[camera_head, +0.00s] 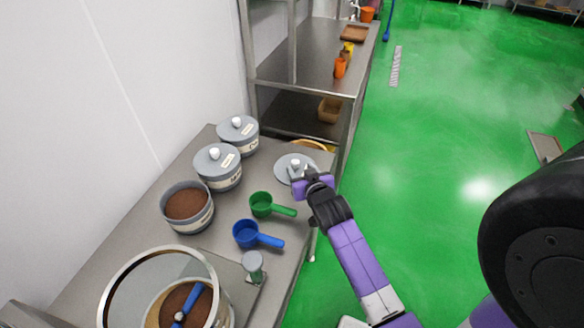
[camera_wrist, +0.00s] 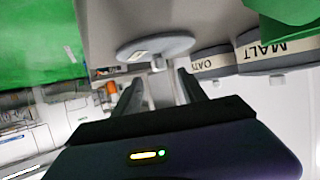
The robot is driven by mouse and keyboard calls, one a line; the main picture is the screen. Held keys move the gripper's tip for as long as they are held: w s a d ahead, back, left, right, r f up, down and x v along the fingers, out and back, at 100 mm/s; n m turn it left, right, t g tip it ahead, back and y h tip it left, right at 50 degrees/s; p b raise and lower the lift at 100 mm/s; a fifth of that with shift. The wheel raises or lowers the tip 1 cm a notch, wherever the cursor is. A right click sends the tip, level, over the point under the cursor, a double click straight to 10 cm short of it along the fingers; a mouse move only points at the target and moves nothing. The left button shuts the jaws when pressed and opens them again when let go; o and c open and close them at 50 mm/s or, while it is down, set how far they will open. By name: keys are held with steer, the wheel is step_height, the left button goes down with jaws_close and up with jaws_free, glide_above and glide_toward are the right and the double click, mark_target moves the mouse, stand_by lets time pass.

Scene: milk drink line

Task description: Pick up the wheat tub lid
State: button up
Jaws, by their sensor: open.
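A round grey lid (camera_head: 288,161) with a pale knob lies on the steel table near its right edge, apart from any tub. I take it for the wheat tub lid; its label is too small to read. In the wrist view, which is upside down, the lid (camera_wrist: 140,50) shows just beyond my fingertips, with its knob (camera_wrist: 158,64) between their lines. My gripper (camera_head: 299,178) is open and empty at the lid; it also shows in the wrist view (camera_wrist: 160,82). Whether the fingers touch the knob I cannot tell. An open tub (camera_head: 187,216) holds brown powder.
Two lidded tubs (camera_head: 219,180) (camera_head: 238,146) stand left of the lid; the wrist view reads MALT (camera_wrist: 275,55) and OATS (camera_wrist: 212,63). A green scoop (camera_head: 262,204) and a blue scoop (camera_head: 247,233) lie nearer. A steel shelf rack (camera_head: 310,70) stands behind.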

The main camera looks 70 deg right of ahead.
mark_target(296, 163)
steer(key=p+x, duration=0.1)
steer(key=x, duration=0.2)
steer(key=shift+w+d+r, duration=0.1)
steer(key=shift+w, duration=0.05)
steer(key=shift+p+x, duration=0.4)
steer(key=shift+x, duration=1.6)
jaws_close()
